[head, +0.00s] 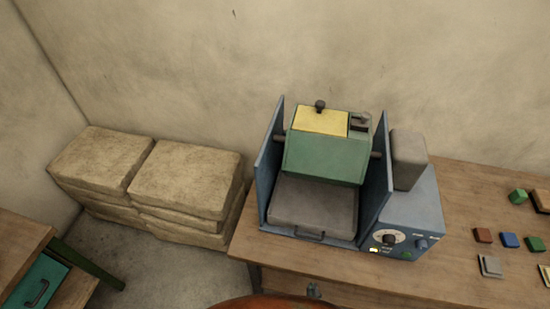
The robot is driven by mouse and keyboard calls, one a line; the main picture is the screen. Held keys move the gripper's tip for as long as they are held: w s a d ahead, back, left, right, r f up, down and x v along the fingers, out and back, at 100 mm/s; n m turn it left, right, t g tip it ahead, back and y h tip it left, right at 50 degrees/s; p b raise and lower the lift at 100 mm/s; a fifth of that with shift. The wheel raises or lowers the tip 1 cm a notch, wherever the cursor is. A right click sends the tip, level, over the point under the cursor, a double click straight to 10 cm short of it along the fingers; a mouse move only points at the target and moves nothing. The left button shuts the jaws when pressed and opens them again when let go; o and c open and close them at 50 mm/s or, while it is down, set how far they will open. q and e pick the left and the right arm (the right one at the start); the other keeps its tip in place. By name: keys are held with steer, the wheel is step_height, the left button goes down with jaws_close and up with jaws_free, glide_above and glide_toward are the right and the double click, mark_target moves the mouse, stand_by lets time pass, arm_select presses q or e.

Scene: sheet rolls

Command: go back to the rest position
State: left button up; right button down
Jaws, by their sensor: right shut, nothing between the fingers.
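My left gripper is out of view. The sheet roll machine (265,185) stands on the wooden table (465,275), with blue side walls, a tilted green cover with a yellow panel (320,121), and a grey tray (312,205) at its front. A control box (415,215) with a dial is on its right.
Stacked beige sacks (185,180) stand on the floor at left. A wooden desk with a teal drawer (38,287) is at lower left. An orange rounded shape (268,302) shows at the bottom.

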steer(key=w+a+f+n+g+y, duration=0.1)
steer(key=w+f+g, duration=0.1)
steer(key=f, duration=0.4)
steer(key=w+a+f+n+g+y, duration=0.1)
steer(key=w+f+n+g+y, duration=0.15)
steer(key=f, duration=0.35)
steer(key=d+f+m+g+h, duration=0.1)
steer(key=d+f+g+h, duration=0.15)
steer(key=f, duration=0.85)
steer(key=d+f+m+g+h, duration=0.15)
steer(key=d+f+g, duration=0.25)
steer(key=f, duration=0.7)
steer(key=d+f+m+g+h, duration=0.2)
steer(key=d+f+g, duration=0.15)
steer(key=f, duration=0.75)
steer(key=s+d+f+m+g+h, duration=0.35)
steer(key=s+d+f, duration=0.55)
steer(key=f, duration=0.4)
steer(key=s+d+f+m+g, duration=0.2)
steer(key=s+d+f+g, duration=0.1)
steer(key=s, duration=0.7)
steer(key=s+d+f+m+g+h, duration=0.1)
steer(key=s+d+f+m+g, duration=0.1)
steer(key=s, duration=0.8)
step_height(320, 180, down, 3)
steer(key=shift+d+f+g, duration=0.1)
steer(key=shift+d+g, duration=0.65)
steer(key=shift+g, duration=0.45)
steer(key=shift+w, duration=0.1)
